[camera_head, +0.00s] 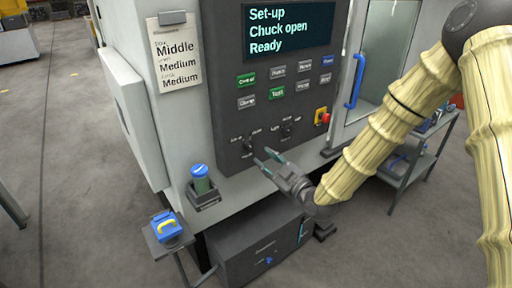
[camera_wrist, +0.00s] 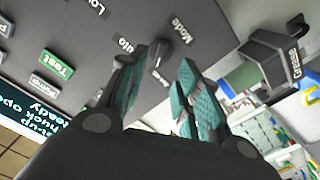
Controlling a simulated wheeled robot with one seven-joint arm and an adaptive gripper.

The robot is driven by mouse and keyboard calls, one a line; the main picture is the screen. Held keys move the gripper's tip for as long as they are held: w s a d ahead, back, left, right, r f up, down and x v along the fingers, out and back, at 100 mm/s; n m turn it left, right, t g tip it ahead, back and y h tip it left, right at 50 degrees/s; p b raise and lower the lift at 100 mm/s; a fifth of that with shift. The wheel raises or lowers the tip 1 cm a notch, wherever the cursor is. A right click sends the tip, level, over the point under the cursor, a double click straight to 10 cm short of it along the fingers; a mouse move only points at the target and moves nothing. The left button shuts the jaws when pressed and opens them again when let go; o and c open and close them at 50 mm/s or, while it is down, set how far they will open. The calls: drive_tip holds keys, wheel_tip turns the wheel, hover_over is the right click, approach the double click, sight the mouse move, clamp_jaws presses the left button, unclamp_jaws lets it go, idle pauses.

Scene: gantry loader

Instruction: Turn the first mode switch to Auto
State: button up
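The control panel (camera_head: 225,100) carries two dark rotary switches low down, a left one (camera_head: 248,146) and a right one (camera_head: 286,131). Their labels are too small to read in the head view. In the wrist view a dark switch knob (camera_wrist: 159,54) shows beyond my fingertips, roughly between them, with "Mode" and a partly hidden "...uto" lettered near it. My gripper (camera_head: 265,157) is open and empty, just in front of the panel near the left switch. Its teal fingers (camera_wrist: 162,68) stand apart in the wrist view. I cannot tell whether they touch the knob.
The display (camera_head: 290,28) reads "Set-up, Chuck open, Ready". Push buttons (camera_head: 277,92) and a red-on-yellow button (camera_head: 321,116) lie above and right. A holder (camera_head: 205,200) with a blue-topped green cylinder (camera_head: 200,178) juts out at lower left. A blue door handle (camera_head: 354,82) is at right.

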sight(252, 148)
drive_tip(key=p+x, duration=0.3)
drive_tip(key=x, duration=0.4)
drive_tip(key=shift+w+a, duration=0.2)
drive_tip(key=shift+w, duration=0.1)
